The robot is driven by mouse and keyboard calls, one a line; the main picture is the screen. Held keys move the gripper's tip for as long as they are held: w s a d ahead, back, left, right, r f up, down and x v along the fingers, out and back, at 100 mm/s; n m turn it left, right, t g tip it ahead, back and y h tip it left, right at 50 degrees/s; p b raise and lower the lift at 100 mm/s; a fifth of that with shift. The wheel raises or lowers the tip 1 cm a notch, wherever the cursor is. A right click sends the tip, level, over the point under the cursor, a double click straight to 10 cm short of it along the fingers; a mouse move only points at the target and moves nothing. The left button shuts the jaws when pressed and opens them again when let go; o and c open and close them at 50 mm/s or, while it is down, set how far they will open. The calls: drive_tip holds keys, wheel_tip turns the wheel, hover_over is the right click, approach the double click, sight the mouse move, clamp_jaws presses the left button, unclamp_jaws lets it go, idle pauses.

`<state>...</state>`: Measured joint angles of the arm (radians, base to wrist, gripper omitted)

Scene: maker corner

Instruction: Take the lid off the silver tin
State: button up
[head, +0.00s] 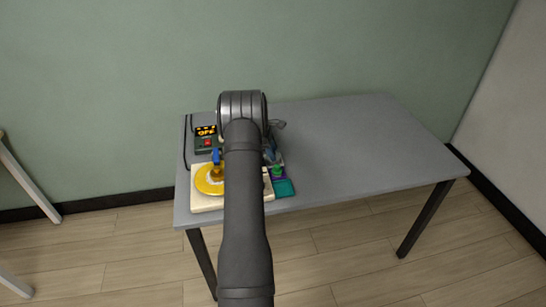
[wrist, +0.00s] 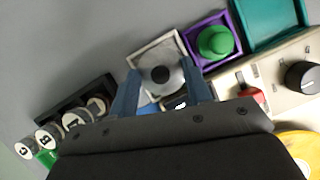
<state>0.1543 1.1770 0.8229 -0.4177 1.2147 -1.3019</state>
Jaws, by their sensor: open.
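My gripper (wrist: 161,77) is open, with one blue finger to the left of the tin and the other to the right. I cannot tell whether either finger touches it. The tin's sides and the seam of its lid are hidden from above. In the head view my arm covers the tin and most of my gripper.
In the wrist view a purple tray (wrist: 237,52) with a green knobbed piece (wrist: 215,42), a teal tray (wrist: 270,25) and a beige box with a black dial (wrist: 302,76) lie close right. Labelled round pieces (wrist: 50,137) sit left. The right side of the table (head: 370,150) is clear.

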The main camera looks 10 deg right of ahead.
drive_tip(key=shift+c, duration=0.3)
clamp_jaws()
